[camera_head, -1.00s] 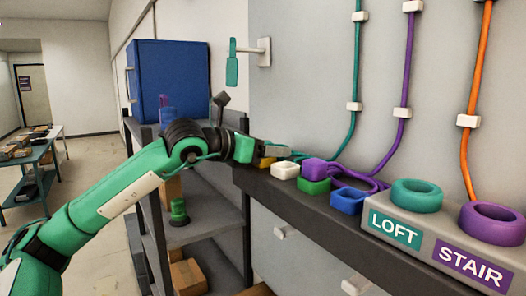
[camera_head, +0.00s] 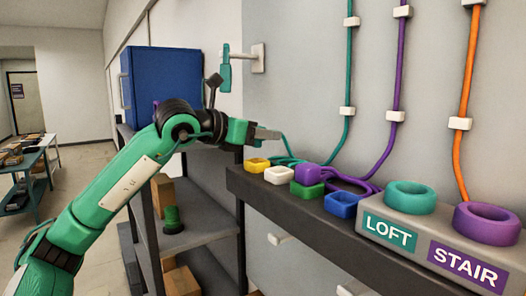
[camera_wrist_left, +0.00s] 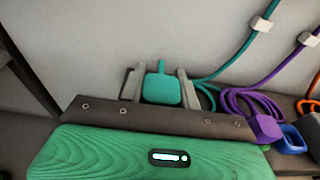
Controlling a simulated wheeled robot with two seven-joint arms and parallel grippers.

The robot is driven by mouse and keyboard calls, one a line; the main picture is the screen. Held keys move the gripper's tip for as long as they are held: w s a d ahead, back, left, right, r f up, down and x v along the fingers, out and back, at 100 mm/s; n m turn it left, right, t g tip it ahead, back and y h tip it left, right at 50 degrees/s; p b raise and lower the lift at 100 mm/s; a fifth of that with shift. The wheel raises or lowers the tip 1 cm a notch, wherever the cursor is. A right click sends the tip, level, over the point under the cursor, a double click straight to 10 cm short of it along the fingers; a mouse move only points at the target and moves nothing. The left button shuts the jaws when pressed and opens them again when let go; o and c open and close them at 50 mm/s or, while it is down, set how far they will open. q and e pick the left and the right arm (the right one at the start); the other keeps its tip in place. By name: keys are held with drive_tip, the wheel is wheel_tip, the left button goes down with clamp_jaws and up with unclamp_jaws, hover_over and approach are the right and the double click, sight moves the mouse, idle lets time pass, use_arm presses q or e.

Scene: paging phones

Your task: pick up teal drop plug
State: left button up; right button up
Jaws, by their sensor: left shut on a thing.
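The teal drop plug (camera_wrist_left: 162,88) sits between the two grey fingers of my left gripper (camera_wrist_left: 160,74) in the left wrist view, with a thin stem pointing up. In the head view my left gripper (camera_head: 266,134) is shut on it, above the far left end of the dark ledge; the fingers hide most of the plug. The teal cord (camera_head: 287,151) runs from the gripper down to the ledge, and a teal cable (camera_head: 349,70) climbs the wall. My right gripper is in no view.
A purple plug (camera_head: 307,174) sits by the green one. The grey LOFT and STAIR box (camera_head: 428,225) stands to the right, with teal and purple rings on top.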

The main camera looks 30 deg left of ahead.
use_arm(q)
wheel_tip(320, 180, up, 16)
drive_tip(key=b, duration=0.2)
drive_tip(key=shift+f, duration=0.2)
idle(0.5)
drive_tip(key=s+d+b, duration=0.1)
drive_tip(key=s+d, duration=0.3)
drive_tip(key=d, duration=0.6)
drive_tip(key=s+d+b, duration=0.2)
drive_tip(key=s+d, duration=0.2)
drive_tip(key=d, duration=0.6)
drive_tip(key=s+d+b, duration=0.1)
drive_tip(key=s+d, duration=0.4)
drive_tip(key=d, duration=0.6)
drive_tip(key=shift+b, duration=0.4)
